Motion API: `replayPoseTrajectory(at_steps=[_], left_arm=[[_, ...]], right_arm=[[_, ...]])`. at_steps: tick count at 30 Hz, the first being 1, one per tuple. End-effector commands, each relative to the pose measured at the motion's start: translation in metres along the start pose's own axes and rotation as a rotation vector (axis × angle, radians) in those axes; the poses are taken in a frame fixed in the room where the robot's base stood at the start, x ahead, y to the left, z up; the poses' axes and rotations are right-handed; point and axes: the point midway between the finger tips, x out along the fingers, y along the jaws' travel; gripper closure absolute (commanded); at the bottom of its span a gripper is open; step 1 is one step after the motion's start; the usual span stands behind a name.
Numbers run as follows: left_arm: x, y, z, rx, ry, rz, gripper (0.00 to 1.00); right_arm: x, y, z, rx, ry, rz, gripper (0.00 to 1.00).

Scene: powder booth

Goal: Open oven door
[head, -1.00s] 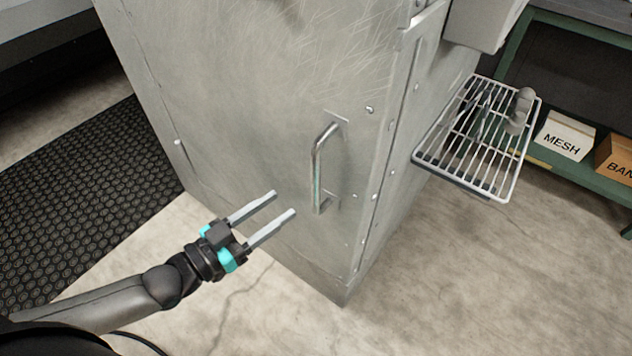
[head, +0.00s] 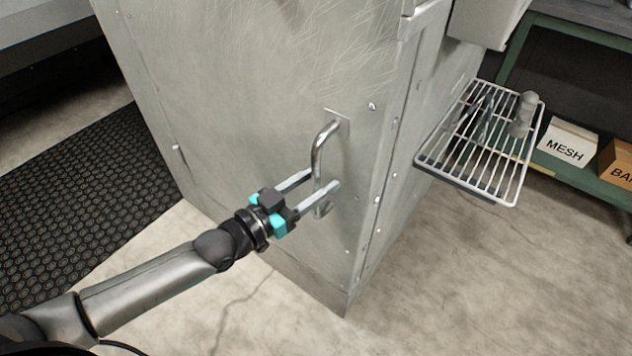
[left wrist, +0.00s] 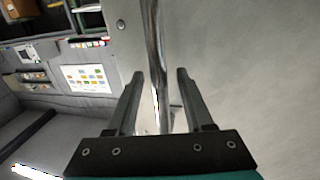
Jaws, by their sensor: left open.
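The oven door (head: 250,110) is a scratched grey metal panel, and it looks closed in the head view. A shiny vertical bar handle (head: 318,158) is fixed near its right edge. My left gripper (head: 321,179) is open at the lower half of the handle, with one finger on each side of the bar in the picture. In the left wrist view the handle (left wrist: 157,60) runs between the two open fingers (left wrist: 160,76), with gaps on both sides. The lower end of the handle is partly hidden by a finger. My right gripper is not in view.
A wire rack shelf (head: 460,182) with a grey object on it sticks out from the oven's right side. A green shelf unit (head: 570,182) with a MESH box (head: 566,146) stands behind it. A black mat (head: 80,190) lies at left. Floor in front is clear.

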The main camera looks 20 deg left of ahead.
Motion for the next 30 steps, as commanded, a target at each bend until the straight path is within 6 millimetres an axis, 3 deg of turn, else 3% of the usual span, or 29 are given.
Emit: replayPoseTrajectory(at_steps=[5,19,30], left_arm=[[-0.0001,0.0,0.0002,0.0,-0.001,0.0,0.48],[-0.0004,-0.0001,0.0003,0.0,-0.001,0.0,1.0],[-0.0005,-0.0001,0.0004,0.0,-0.001,0.0,1.0]], right_arm=[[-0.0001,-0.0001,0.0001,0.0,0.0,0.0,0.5],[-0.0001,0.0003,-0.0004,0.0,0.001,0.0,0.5],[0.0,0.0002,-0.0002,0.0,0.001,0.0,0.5]])
